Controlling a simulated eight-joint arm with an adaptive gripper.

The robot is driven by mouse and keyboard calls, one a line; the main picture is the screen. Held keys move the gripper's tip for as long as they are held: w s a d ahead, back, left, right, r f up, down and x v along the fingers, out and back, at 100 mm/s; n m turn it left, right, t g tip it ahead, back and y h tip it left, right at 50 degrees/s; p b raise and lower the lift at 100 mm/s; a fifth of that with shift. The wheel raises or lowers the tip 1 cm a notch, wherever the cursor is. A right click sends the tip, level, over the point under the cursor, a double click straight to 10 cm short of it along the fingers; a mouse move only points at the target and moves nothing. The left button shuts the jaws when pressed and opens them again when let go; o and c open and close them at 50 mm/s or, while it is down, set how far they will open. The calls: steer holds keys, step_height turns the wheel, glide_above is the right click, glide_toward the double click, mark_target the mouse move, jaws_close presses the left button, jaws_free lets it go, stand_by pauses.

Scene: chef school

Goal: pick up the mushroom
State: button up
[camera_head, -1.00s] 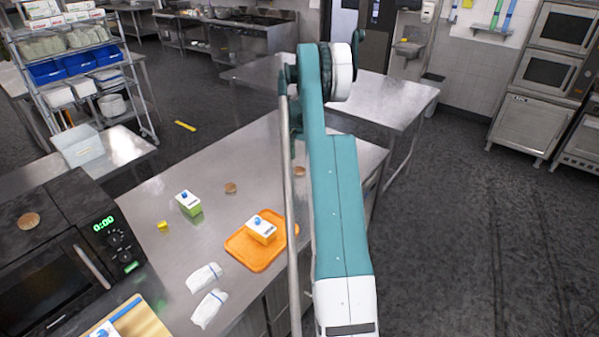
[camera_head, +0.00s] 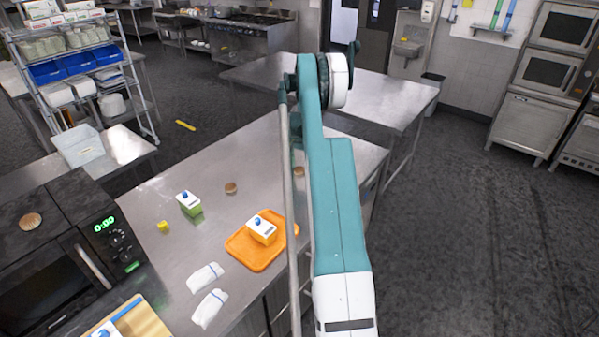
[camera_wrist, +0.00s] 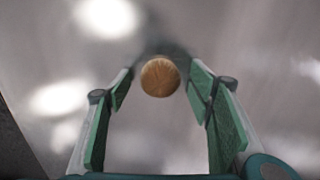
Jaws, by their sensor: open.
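In the wrist view a round, brown, streaked thing, which I take to be the mushroom (camera_wrist: 160,77), lies on the shiny steel surface. It sits between the tips of my gripper (camera_wrist: 160,92), a little beyond them, with clear gaps on both sides. My gripper is open and empty, its green-padded fingers spread apart. In the head view a small brown round thing (camera_head: 299,171) on the steel table beside my arm is likely the same one. My gripper is hidden behind my arm in that view.
On the steel table (camera_head: 160,205) are another brown round thing (camera_head: 231,188), a green-and-white carton (camera_head: 188,203), a yellow cube (camera_head: 163,227), an orange tray (camera_head: 245,255) bearing a carton (camera_head: 262,231), and white cloth-like items (camera_head: 206,277). A microwave (camera_head: 60,270) stands left.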

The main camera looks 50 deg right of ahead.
mark_target(299, 168)
steer(key=shift+c, duration=0.3)
steer(key=c, duration=0.9)
steer(key=shift+o, duration=0.2)
steer(key=shift+r, duration=0.1)
step_height(299, 168, up, 10)
steer(key=shift+b, duration=0.35)
